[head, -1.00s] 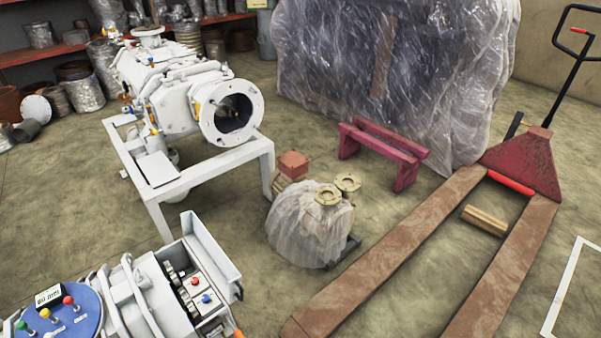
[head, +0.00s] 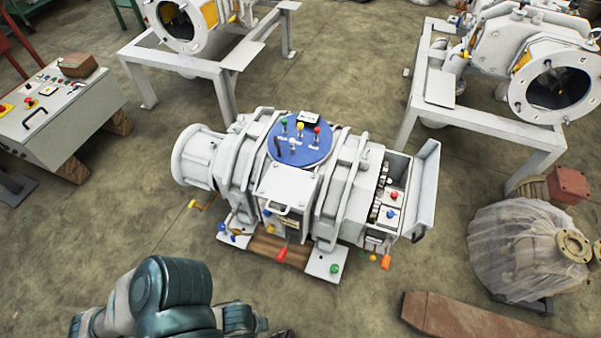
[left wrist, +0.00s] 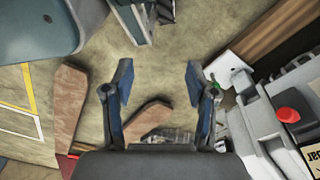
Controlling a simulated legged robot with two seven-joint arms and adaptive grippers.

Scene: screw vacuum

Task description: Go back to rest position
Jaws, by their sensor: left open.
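My left gripper (left wrist: 158,80) shows in the left wrist view, open and empty, with its two dark blue fingers wide apart above the floor. The white vacuum machine (head: 290,195) stands in the middle of the head view. It has a blue disc (head: 301,143) with coloured knobs on top and an open box of switches at its right end. Part of it, with a red button (left wrist: 288,115), is at the right of the left wrist view, beside the gripper and apart from it. My teal arm shows at the bottom left of the head view. My right gripper is out of view.
A control desk (head: 55,115) stands at the left. White frames (head: 220,75) carrying machines are at the back and right. Bare floor (head: 130,225) lies left of the vacuum machine.

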